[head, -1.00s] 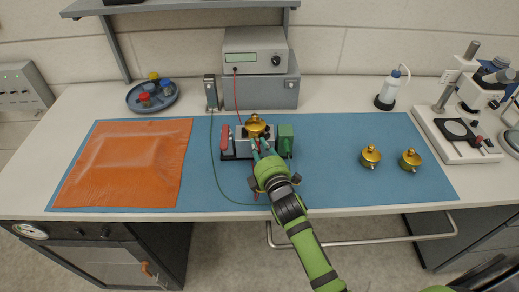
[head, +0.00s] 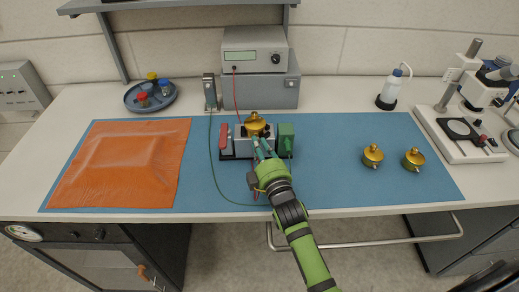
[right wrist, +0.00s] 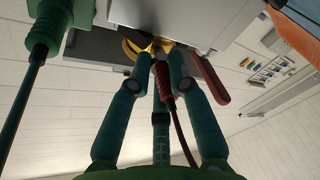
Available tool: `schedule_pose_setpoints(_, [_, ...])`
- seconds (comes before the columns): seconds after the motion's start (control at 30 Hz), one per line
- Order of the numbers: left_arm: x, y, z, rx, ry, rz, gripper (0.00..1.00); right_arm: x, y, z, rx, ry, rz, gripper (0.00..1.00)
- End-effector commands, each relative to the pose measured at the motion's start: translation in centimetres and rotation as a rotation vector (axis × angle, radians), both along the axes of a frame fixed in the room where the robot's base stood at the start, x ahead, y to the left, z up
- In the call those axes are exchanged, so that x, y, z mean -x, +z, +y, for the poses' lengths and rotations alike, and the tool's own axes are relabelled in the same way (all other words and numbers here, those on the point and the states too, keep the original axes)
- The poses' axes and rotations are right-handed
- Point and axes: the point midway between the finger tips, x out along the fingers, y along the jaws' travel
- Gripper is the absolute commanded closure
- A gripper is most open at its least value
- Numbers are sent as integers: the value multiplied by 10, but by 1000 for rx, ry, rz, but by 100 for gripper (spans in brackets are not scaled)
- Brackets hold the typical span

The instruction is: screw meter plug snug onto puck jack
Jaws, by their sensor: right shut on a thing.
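The gold puck (head: 255,124) sits in a grey holder (head: 241,147) between a red part on its left and a green block (head: 286,138) on its right. My right gripper (head: 262,150) reaches in from the front, with its fingertips just in front of the puck. In the right wrist view its fingers close around the red meter plug (right wrist: 163,75), whose red lead (right wrist: 183,140) trails away between them. The plug points toward the gold puck (right wrist: 135,44); the jack is hidden, so I cannot tell how far the plug is seated. My left gripper is out of view.
The meter (head: 254,50) stands on a grey box behind the holder. Two gold pucks (head: 373,155) (head: 413,159) stand on the blue mat (head: 330,185) at the right. An orange sheet (head: 120,165) covers its left part.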

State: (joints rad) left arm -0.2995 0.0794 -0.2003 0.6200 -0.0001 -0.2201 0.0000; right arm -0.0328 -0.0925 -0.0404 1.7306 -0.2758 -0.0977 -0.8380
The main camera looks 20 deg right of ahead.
Motion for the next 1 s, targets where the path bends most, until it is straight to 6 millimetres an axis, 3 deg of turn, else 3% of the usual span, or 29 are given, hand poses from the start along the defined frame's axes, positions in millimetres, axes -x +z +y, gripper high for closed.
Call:
schedule_pose_setpoints(0.1, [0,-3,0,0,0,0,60,-2,7,-1,-81,1,-35,100])
schedule_pose_setpoints(0.37, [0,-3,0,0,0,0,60,-2,6,1,-95,4,-33,100])
schedule_pose_setpoints(0.77, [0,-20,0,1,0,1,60,0,-6,4,-340,4,-74,100])
schedule_pose_setpoints(0.93, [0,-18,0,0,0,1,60,1,-9,2,-329,0,-59,100])
schedule_pose_setpoints(0.97, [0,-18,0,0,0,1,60,1,-10,1,-328,0,-58,75])
schedule_pose_setpoints(1.0, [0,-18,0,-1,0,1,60,1,-10,1,-327,-1,-57,59])
